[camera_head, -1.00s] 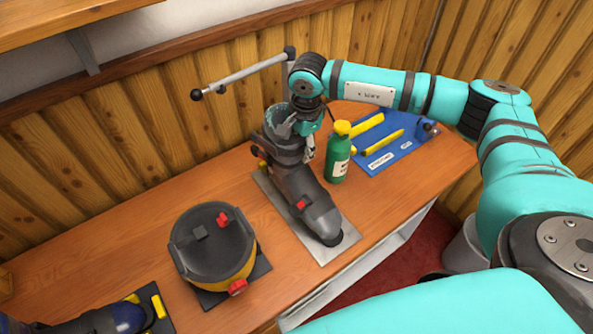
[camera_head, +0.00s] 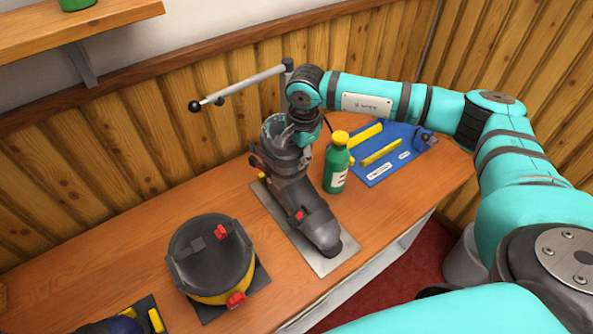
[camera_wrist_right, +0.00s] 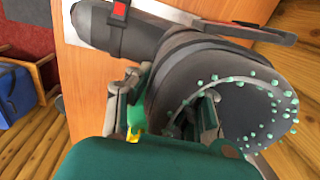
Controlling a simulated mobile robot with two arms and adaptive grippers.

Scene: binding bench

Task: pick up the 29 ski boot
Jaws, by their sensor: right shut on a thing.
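The dark grey ski boot (camera_head: 312,222) has red buckles, and its toe points toward the lower right of the head view. It is over a flat grey metal plate (camera_head: 263,203); I cannot tell whether its sole touches the plate. I cannot read a 29 on it. My right gripper (camera_head: 303,138) is at the boot's upper cuff, shut on its wall. In the right wrist view, the fingers (camera_wrist_right: 165,110) sit on either side of the cuff of the boot (camera_wrist_right: 165,80), beside its green-dotted opening. My left gripper is not in view.
A green bottle (camera_head: 337,172) with a yellow cap stands close right of the boot. Behind it lies a blue board (camera_head: 385,168) with yellow bars. A yellow-and-black drum (camera_head: 212,262) stands to the left. A grey bar (camera_head: 240,82) reaches over the bench behind the boot.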

